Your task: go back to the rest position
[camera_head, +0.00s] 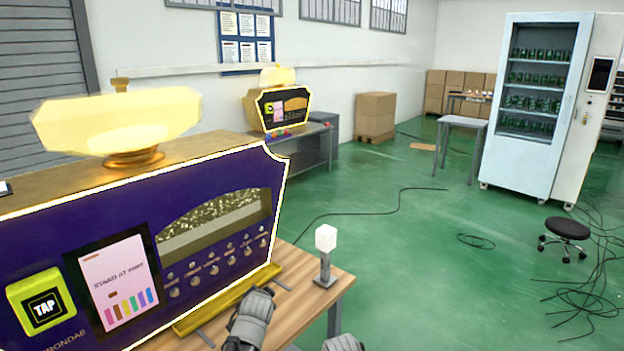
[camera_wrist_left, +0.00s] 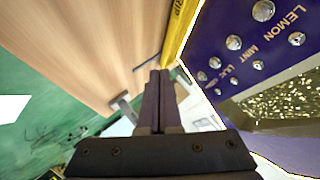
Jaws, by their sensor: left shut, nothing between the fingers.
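My left gripper shows in the left wrist view (camera_wrist_left: 158,88) with its two dark fingers pressed together and nothing between them. In the head view, the grey end of my left arm (camera_head: 252,315) is low over the wooden table (camera_head: 312,301), just in front of the purple perfume machine (camera_head: 215,235). The fingers are hard to make out there. A grey part at the bottom edge (camera_head: 343,343) seems to be my right arm's end; its fingers cannot be made out.
A small post with a white cube (camera_head: 326,243) stands at the table's right corner, close to my left arm. The machine's yellow ledge (camera_wrist_left: 180,32) runs beside the left fingers. Green floor to the right has a stool (camera_head: 567,230) and loose cables. A glass-fronted cabinet (camera_head: 533,130) stands behind.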

